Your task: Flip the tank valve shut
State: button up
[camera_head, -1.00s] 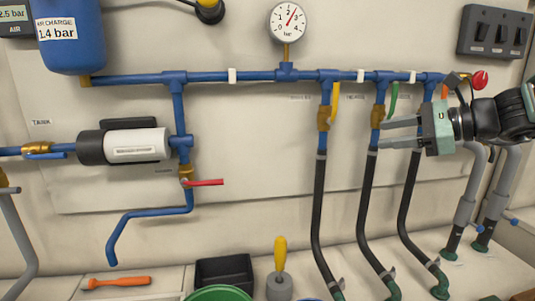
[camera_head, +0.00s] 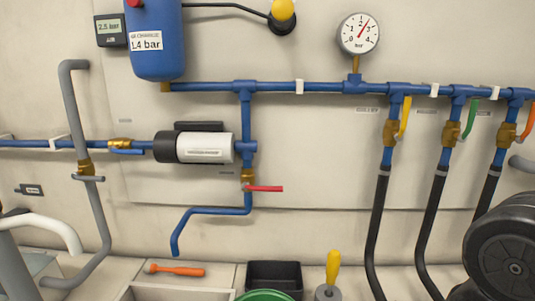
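The tank valve (camera_head: 120,143) is a brass body in the blue horizontal pipe at left, left of the pump. Its blue lever (camera_head: 127,152) lies along the pipe, just below it. A small label, too small to read now, is on the wall above it. My gripper is not in view; a large dark rounded part at the lower right looks like part of my arm, well away from the valve.
A pump (camera_head: 205,147) sits right of the valve. A red-handled valve (camera_head: 264,188) is below it. An orange screwdriver (camera_head: 176,270), black bin (camera_head: 274,274) and yellow-handled tool (camera_head: 333,268) are below. Wall around the tank valve is clear.

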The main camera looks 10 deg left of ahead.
aim_at(112, 149)
jog(key=u, duration=1.45)
jog(key=k, duration=0.1)
